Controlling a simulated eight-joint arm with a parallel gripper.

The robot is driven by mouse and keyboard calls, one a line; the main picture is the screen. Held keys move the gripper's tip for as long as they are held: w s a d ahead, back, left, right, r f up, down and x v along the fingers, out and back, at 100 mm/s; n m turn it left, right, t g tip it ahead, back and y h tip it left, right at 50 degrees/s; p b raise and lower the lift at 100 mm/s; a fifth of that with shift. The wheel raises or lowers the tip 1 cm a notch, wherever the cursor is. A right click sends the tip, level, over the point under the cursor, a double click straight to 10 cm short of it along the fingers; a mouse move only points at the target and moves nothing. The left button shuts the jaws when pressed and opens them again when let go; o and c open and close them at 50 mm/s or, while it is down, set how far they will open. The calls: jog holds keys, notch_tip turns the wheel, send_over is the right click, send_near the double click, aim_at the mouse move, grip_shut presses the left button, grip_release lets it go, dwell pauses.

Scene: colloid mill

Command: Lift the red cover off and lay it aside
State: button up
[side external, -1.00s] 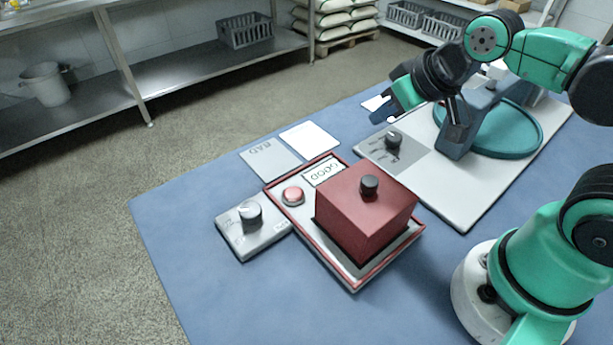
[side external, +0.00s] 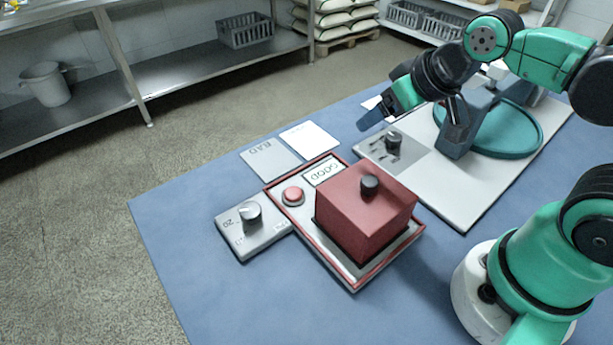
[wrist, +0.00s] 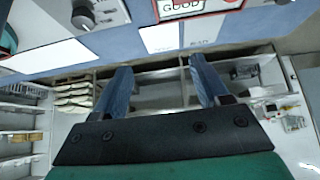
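The red cover (side external: 366,214) is a box with a black knob (side external: 369,184) on top. It sits upright on the right part of a red-rimmed base plate (side external: 341,279). My gripper (side external: 372,118) is up behind the cover, near the far side of the table, well apart from it. In the wrist view its two blue fingers (wrist: 160,70) are spread with nothing between them. The wrist view shows only a red-edged bit of the base with its GOOD label (wrist: 182,4) at the top; the cover itself is not clearly visible there.
A red button (side external: 293,195) and a grey dial box (side external: 248,235) stand left of the cover. A grey BAD card (side external: 270,160) and a white card (side external: 309,139) lie behind. A machine with a teal dish (side external: 500,130) is at the right. The blue table's front left is clear.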

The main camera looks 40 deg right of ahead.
jog(key=r+n+g, duration=0.1)
jog(key=n+g, duration=0.1)
jog(key=g, duration=0.4)
send_over(370, 180)
jog(key=shift+s+d, duration=0.1)
jog(key=shift+s, duration=0.2)
jog(key=shift+f, duration=0.1)
jog(key=shift+w+f, duration=0.15)
jog(key=shift+f, duration=1.15)
jog(key=shift+w+f, duration=0.1)
jog(key=shift+f, duration=1.15)
grip_shut()
